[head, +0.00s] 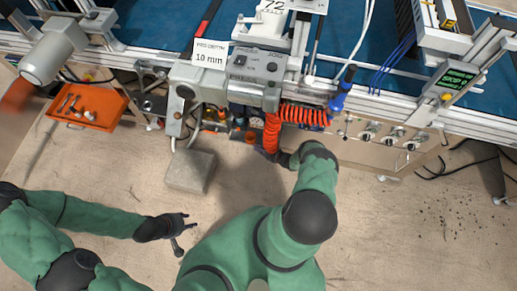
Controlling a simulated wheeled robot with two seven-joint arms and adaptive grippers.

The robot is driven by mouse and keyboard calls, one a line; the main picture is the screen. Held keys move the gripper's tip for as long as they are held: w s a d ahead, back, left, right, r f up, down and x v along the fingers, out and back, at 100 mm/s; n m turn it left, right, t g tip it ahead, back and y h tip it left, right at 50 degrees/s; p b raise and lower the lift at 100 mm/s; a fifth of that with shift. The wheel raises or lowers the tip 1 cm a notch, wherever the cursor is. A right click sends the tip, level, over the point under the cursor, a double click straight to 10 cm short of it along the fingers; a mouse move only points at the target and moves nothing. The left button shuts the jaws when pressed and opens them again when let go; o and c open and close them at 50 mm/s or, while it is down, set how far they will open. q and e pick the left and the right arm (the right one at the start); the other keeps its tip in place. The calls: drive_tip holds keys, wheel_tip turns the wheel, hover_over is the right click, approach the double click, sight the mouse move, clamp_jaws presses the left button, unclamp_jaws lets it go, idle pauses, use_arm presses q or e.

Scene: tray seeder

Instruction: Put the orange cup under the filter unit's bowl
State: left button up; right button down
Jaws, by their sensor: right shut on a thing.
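An orange, upright piece (271,134), which I take for the orange cup, shows at the tips of my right gripper (277,156), just left of the coiled hose. My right gripper is shut on it; its fingers are mostly hidden by my wrist. The filter unit (237,114), with dark bowls, is in the shadow under the machine's front rail, left of the cup. I cannot tell whether the cup is directly under a bowl. My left gripper (184,233) is open and empty over the floor at lower left, well apart from the cup.
A red coiled hose (303,115) with a blue fitting (342,92) hangs close to my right gripper. A grey block (190,171) lies on the floor. An orange tray (88,106) with small parts is at left. Knobs (369,131) line the front panel. The lower right floor is clear apart from scattered specks.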

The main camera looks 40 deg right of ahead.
drive_tip(key=shift+d+r, duration=0.1)
drive_tip(key=shift+r, duration=0.05)
drive_tip(key=c, duration=1.2)
unclamp_jaws()
drive_tip(key=shift+f, duration=0.2)
drive_tip(key=shift+c, duration=0.2)
drive_tip(key=shift+r, duration=0.15)
drive_tip(key=p+v, duration=0.4)
drive_tip(key=v, duration=0.8)
